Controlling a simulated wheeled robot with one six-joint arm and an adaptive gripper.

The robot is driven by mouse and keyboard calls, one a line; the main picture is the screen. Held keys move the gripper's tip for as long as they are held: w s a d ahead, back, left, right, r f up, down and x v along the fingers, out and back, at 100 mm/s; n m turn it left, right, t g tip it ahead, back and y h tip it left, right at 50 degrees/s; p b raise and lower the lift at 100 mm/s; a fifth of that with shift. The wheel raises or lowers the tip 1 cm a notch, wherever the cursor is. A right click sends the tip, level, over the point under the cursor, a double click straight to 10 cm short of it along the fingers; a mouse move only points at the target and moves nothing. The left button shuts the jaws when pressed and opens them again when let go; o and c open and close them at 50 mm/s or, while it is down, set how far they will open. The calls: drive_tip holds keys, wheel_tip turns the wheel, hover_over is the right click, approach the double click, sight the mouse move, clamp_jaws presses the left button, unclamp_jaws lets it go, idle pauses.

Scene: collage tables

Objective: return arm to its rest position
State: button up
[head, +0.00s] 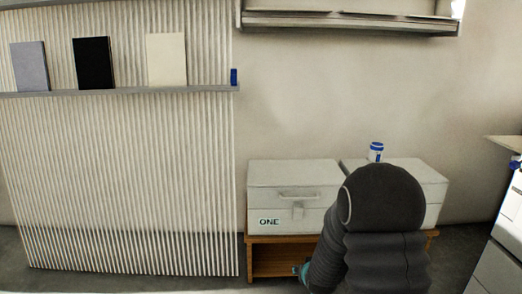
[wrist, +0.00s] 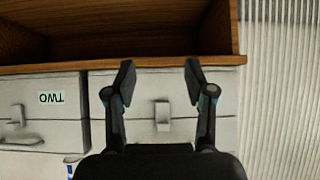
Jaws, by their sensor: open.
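My gripper (wrist: 160,78) is open in the wrist view, with its two dark fingers apart and nothing between them. It hangs in front of a white box with a latch, and that picture is upside down. In the head view, my dark arm covers the lower right middle, and only a small teal-marked part of my gripper (head: 301,271) shows by the wooden stand. The box labelled ONE (head: 262,205) stands shut on the stand. The box labelled TWO shows upside down in the wrist view (wrist: 25,100); my arm hides much of it in the head view.
The wooden stand (head: 272,240) has an open compartment below the boxes. A blue and white can (head: 376,152) stands on the right box. A ribbed panel (head: 130,180) with a narrow ledge (head: 130,91) is at left. White furniture (head: 502,250) stands at far right.

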drive_tip(key=s+r+g+p, duration=0.2)
drive_tip(key=s+r+g, duration=0.2)
drive_tip(key=s+r, duration=0.65)
drive_tip(key=s+r+g+p, duration=0.3)
drive_tip(key=s+r, duration=0.4)
drive_tip(key=s, duration=0.7)
drive_tip(key=s+r+t+p, duration=0.1)
drive_tip(key=s+r+p, duration=0.1)
drive_tip(key=s+r, duration=0.3)
drive_tip(key=s+r+t+p, duration=0.1)
drive_tip(key=s+r+p, duration=0.2)
drive_tip(key=r, duration=1)
drive_tip(key=s, duration=0.2)
drive_tip(key=shift+s+t, duration=0.3)
drive_tip(key=shift+t, duration=0.1)
drive_tip(key=shift+r, duration=0.1)
